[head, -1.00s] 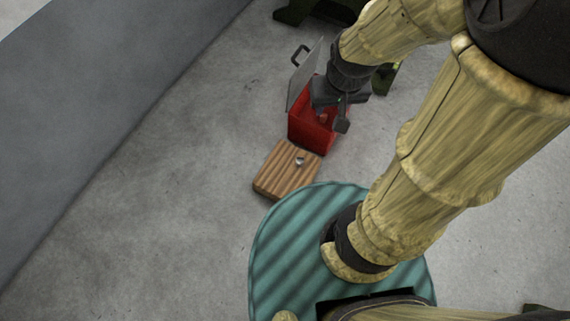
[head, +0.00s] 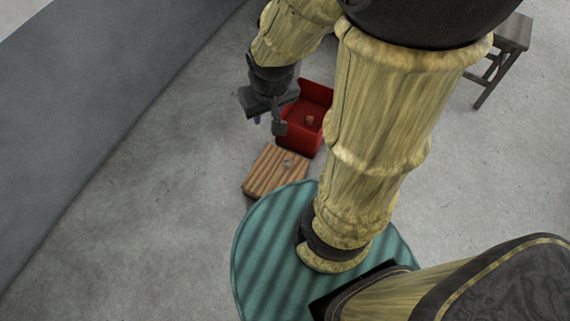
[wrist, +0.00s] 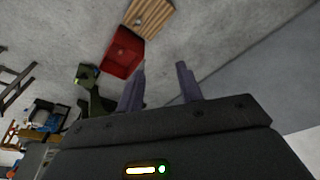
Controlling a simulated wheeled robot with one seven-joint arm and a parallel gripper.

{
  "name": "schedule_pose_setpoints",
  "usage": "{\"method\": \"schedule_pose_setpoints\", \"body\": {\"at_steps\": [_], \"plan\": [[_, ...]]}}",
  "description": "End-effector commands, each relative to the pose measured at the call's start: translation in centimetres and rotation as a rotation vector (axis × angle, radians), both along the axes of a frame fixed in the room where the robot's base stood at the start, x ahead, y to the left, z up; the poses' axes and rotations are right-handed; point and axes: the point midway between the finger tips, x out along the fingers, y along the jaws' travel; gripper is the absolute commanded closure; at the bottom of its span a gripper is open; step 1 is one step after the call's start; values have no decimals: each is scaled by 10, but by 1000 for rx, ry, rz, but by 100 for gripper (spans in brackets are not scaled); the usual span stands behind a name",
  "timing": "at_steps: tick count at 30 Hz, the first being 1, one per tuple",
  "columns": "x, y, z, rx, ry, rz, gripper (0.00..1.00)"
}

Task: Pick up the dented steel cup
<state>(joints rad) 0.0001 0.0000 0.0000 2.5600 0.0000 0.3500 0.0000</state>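A small silvery item (head: 288,163), too small to make out dents but matching the steel cup, sits on a striped wooden board (head: 262,178). It also shows as a pale spot (wrist: 138,20) on the board (wrist: 158,24) at the top of the wrist view. My gripper (head: 268,122) is above and left of the board in the head view, beside the red box. In the wrist view its two fingers (wrist: 161,68) stand apart with only floor between them. It is open and empty, clear of the cup.
An open red box (head: 292,140) stands just behind the board, with a small reddish item (head: 309,120) inside. A stool (head: 512,35) is at upper right. A grey wall (head: 90,80) runs along the left. The floor between wall and board is clear.

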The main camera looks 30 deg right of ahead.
Motion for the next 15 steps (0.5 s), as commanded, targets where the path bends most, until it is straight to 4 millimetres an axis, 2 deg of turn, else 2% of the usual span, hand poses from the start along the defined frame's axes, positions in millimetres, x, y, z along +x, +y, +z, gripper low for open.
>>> {"method": "schedule_pose_setpoints", "body": {"at_steps": [2, 5, 6, 8, 11, 15], "plan": [[0, 0, 0, 0, 0, 0, 64], [0, 0, -1, 0, 2, 2, 48], [1, 0, -4, -3, 6, 7, 40], [3, 1, -11, -9, 18, 18, 37], [8, 2, -33, -33, 59, 60, 37], [20, 3, -82, -94, 151, 165, 37]]}}
